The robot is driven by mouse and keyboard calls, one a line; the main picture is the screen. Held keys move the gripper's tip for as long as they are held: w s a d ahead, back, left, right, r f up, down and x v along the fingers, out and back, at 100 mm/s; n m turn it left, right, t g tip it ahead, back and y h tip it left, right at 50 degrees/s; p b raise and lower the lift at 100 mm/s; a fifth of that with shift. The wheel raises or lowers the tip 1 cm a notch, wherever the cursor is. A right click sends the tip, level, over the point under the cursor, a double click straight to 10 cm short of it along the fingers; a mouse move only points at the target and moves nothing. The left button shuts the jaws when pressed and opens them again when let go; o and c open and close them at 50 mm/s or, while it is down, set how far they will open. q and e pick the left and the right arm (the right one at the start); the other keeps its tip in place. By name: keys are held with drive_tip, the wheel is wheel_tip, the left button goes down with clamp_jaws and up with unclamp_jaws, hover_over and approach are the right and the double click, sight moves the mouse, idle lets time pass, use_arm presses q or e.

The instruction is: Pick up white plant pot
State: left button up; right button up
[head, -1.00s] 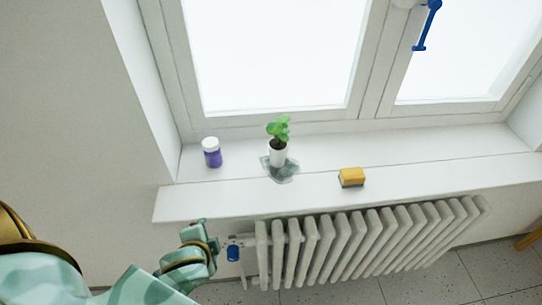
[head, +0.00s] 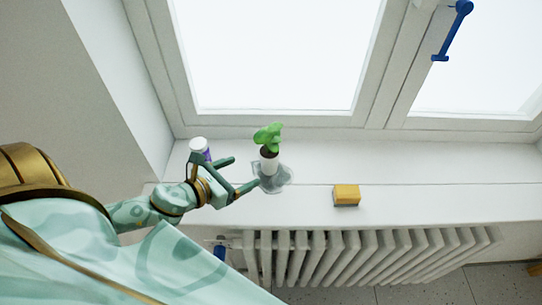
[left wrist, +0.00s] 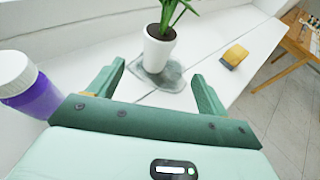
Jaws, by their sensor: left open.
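The white plant pot (head: 269,164) with a green plant stands upright on the windowsill, on a grey wet-looking patch (head: 277,181). In the left wrist view the pot (left wrist: 157,52) stands just beyond the fingertips, between their lines. My left gripper (head: 246,173) is open and empty over the sill, just left of the pot. Its two fingers also show in the left wrist view (left wrist: 158,76), spread apart with a gap to the pot. My right gripper is not in view.
A purple jar with a white lid (head: 200,148) stands close behind my left gripper, partly hidden by it. A yellow sponge (head: 346,194) lies to the right on the sill (head: 430,200). The window is behind; a radiator (head: 370,255) is below.

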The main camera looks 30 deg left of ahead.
sight(263, 162)
use_arm(q)
drive_tip(key=x, duration=0.6)
drive_tip(key=shift+w+f, duration=0.1)
drive_tip(key=shift+w, duration=0.3)
drive_tip(key=x, duration=0.5)
drive_tip(key=shift+w+a, duration=0.1)
drive_tip(key=shift+w, duration=0.25)
drive_tip(key=shift+s, duration=0.15)
drive_tip(key=c, duration=1.3)
